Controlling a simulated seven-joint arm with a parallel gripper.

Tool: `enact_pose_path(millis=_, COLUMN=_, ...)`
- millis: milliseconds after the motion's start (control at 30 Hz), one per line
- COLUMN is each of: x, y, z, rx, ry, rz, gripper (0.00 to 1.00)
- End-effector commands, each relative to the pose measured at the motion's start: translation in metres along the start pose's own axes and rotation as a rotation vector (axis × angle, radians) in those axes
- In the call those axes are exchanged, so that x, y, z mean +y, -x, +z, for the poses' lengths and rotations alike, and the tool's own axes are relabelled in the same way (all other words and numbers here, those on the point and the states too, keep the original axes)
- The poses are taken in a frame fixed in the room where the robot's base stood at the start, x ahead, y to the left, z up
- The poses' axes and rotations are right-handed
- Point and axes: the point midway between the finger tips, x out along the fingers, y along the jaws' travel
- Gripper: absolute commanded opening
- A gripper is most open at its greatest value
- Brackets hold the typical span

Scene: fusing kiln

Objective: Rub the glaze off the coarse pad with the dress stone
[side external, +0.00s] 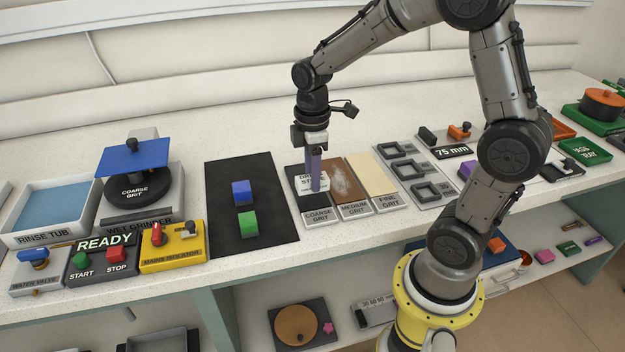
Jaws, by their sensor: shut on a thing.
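The coarse pad (292,172) is the dark one at the left of a row of three, above its COARSE GRIT label. A pale block with dark lettering, which I take as the dress stone (304,185), is on or just over this pad. My gripper (315,184) points straight down there and is shut on the stone, its fingers hiding part of the lettering. I cannot tell whether the stone touches the pad. Glaze on the coarse pad cannot be made out. The brown medium pad (348,184) beside it has a whitish smear.
The cream fine pad (372,174) and grey square-framed holders (407,168) lie to the right. A dark mat (245,174) with blue and green blocks lies to the left. Beyond it stand the wet grinder (139,192), yellow isolator box (172,244) and rinse tub (50,205).

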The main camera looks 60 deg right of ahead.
Motion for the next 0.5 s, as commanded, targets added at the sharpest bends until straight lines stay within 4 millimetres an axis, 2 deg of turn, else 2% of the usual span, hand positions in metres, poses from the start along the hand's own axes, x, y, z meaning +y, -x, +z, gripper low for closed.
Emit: enact_pose_path(millis=500, x=0.001, y=0.037, z=0.000, rx=0.002, ry=0.000, rz=0.004, gripper=0.00)
